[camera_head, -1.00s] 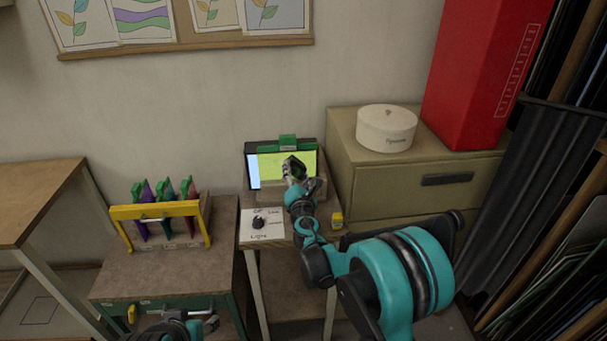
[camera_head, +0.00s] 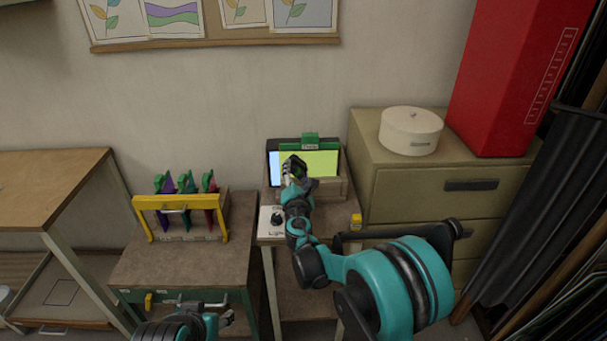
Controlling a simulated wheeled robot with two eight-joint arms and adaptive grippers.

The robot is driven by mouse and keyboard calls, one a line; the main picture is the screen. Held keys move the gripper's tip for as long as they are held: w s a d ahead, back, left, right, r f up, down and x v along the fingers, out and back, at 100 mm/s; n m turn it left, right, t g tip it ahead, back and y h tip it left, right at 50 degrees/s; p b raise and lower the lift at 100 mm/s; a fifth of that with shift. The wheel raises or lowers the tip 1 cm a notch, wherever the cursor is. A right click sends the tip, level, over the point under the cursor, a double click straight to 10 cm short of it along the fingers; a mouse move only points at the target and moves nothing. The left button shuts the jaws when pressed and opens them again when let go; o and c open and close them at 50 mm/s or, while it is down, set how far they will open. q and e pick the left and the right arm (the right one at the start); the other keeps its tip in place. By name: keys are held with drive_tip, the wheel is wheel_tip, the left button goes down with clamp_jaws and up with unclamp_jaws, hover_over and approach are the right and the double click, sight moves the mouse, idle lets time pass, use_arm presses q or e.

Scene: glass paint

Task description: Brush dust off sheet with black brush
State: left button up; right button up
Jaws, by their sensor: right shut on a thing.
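A yellow-green sheet (camera_head: 322,163) with a green top frame and tab stands upright in front of a lit panel (camera_head: 274,167) on the small stand. My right gripper (camera_head: 292,172) is at the sheet's left part. It is shut on a small dark thing that looks like the black brush (camera_head: 296,164), mostly hidden by the fingers. I cannot tell whether the brush touches the sheet. Dust is too small to make out. My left gripper (camera_head: 223,318) is low at the bottom edge, in front of the left workbench; its jaw opening is unclear.
A yellow rack (camera_head: 144,204) with several coloured sheets stands on the left workbench (camera_head: 140,265). A black knob (camera_head: 276,218) is on the stand's front left. A drawer cabinet (camera_head: 385,185) with a round white box (camera_head: 410,131) and red box (camera_head: 505,75) stands at right.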

drive_tip(key=shift+a, duration=0.65)
drive_tip(key=shift+s, duration=3)
drive_tip(key=shift+s, duration=0.1)
drive_tip(key=s, duration=0.2)
drive_tip(key=shift+s+b, duration=0.35)
